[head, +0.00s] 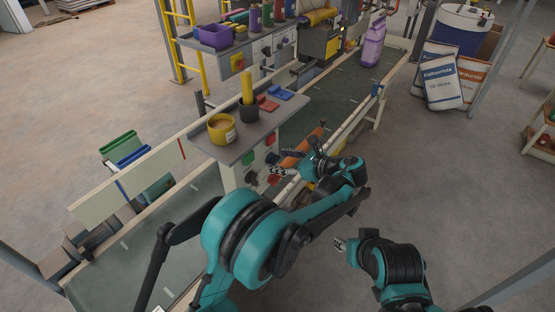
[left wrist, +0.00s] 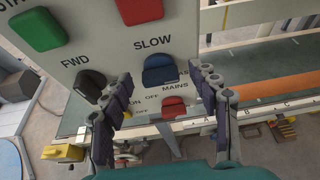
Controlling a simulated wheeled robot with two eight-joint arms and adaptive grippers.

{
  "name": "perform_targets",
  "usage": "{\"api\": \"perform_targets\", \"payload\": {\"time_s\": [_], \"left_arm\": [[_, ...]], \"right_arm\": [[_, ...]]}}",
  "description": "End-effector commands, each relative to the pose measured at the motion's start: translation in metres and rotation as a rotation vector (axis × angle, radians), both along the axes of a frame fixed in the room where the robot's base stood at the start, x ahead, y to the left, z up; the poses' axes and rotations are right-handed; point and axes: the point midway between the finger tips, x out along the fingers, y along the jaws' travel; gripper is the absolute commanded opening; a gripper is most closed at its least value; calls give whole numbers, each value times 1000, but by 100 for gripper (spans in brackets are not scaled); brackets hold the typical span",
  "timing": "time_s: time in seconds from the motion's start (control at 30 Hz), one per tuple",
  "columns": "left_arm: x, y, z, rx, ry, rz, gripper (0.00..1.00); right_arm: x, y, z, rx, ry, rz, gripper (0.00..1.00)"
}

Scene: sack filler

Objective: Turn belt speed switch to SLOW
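The control panel (head: 232,172) stands at the front of a grey-topped bench. In the left wrist view, the dark blue belt speed switch (left wrist: 160,72) sits on the panel (left wrist: 185,45) under the word SLOW. A label at its lower right is partly hidden by my finger. I cannot tell which way the switch points. My left gripper (left wrist: 163,80) is open, with one finger on each side of the switch; contact is not clear. In the head view my left gripper (head: 283,163) is at the panel front. My right gripper (head: 341,244) is away from the panel, at lower right.
Near the switch are a green button (left wrist: 38,29), a red button (left wrist: 138,9), a dark FWD switch (left wrist: 90,86) and a red MAINS switch (left wrist: 173,107). The bench holds a yellow tub (head: 221,130). The conveyor (head: 335,98) runs behind. Open floor lies right.

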Motion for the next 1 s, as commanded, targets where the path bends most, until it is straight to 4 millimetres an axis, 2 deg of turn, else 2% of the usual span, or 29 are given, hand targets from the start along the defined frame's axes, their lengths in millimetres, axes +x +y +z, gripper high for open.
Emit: {"api": "perform_targets", "payload": {"time_s": [0.03,0.2,0.23,0.63,1.0], "left_arm": [[0,0,0,0,0,0,58],[0,0,0,0,0,0,13],[0,0,0,0,0,0,10],[-1,2,0,-28,-40,2,10],[-4,5,-1,-185,-257,1,10]], "right_arm": [[0,0,0,0,0,0,40],[0,0,0,0,0,0,40],[0,0,0,0,0,0,40],[0,0,-1,0,0,0,40],[0,0,-8,0,0,0,40]]}}
